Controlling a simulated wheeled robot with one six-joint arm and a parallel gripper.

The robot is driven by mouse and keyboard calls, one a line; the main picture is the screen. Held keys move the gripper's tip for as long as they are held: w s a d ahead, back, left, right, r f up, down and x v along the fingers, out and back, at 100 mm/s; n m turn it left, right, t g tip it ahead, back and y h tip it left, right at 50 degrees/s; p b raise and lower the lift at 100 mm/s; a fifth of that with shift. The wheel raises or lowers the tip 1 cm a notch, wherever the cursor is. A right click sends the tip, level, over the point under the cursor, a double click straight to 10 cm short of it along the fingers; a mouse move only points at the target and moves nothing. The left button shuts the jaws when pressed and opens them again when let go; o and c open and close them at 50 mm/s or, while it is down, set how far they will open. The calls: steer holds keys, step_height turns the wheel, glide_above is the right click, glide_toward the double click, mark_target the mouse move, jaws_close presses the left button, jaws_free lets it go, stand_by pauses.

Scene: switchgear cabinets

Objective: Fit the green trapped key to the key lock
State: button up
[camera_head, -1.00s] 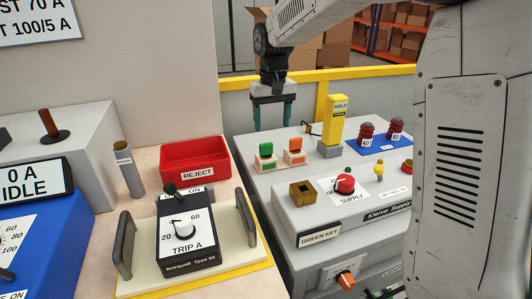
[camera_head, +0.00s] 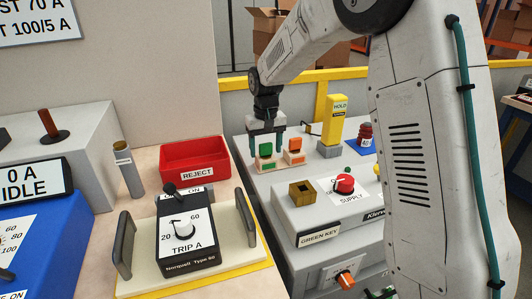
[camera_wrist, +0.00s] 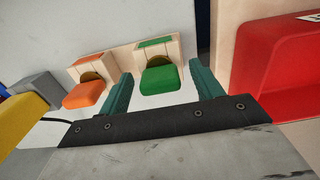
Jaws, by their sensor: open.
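The green trapped key (camera_head: 265,150) stands in a small cream holder on the grey cabinet top, beside an orange key (camera_head: 295,145) in a like holder. In the wrist view the green key's block-shaped head (camera_wrist: 160,79) lies between my two teal fingers. My gripper (camera_head: 266,148) is open around the green key, with a gap on each side. The key lock is the brass square socket (camera_head: 302,193) behind the "GREEN KEY" label, nearer the camera. The key's lower part is hidden in its holder.
A yellow "HOLD" post (camera_head: 336,121) stands right of the keys, with red padlocks (camera_head: 365,132) on a blue mat. A red knob (camera_head: 345,184) sits right of the lock. The red "REJECT" bin (camera_head: 195,158) is to the left.

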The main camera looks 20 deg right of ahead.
steer(key=c, duration=1.1)
